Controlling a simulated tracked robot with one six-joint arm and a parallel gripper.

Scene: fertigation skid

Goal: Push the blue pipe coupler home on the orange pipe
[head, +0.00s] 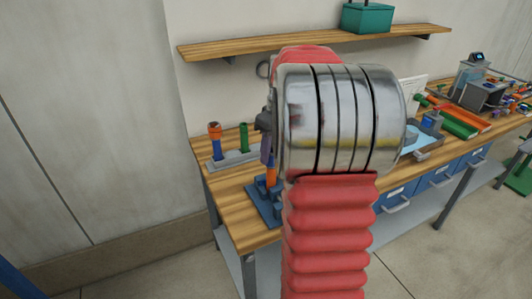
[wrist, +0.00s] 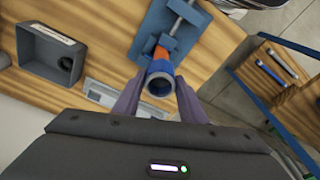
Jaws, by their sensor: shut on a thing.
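The blue pipe coupler (wrist: 160,70) is between the two purple fingers of my gripper (wrist: 157,92) in the wrist view, and the fingers are shut on it. Its open round end faces the wrist camera. The orange pipe (wrist: 161,52) shows just beyond the coupler, in line with it and held in a blue clamp fixture (wrist: 147,38). The pipe also shows in the head view (head: 271,176), upright below my gripper (head: 266,150). How far the coupler sits over the pipe cannot be told. In the head view my arm hides part of the fixture.
A grey stand (head: 233,160) with an orange-and-blue piece (head: 215,140) and a green pipe (head: 244,137) stands left on the wooden bench (head: 240,215). A grey box (wrist: 50,52) lies left in the wrist view. A shelf (head: 225,45) is above; trays lie right.

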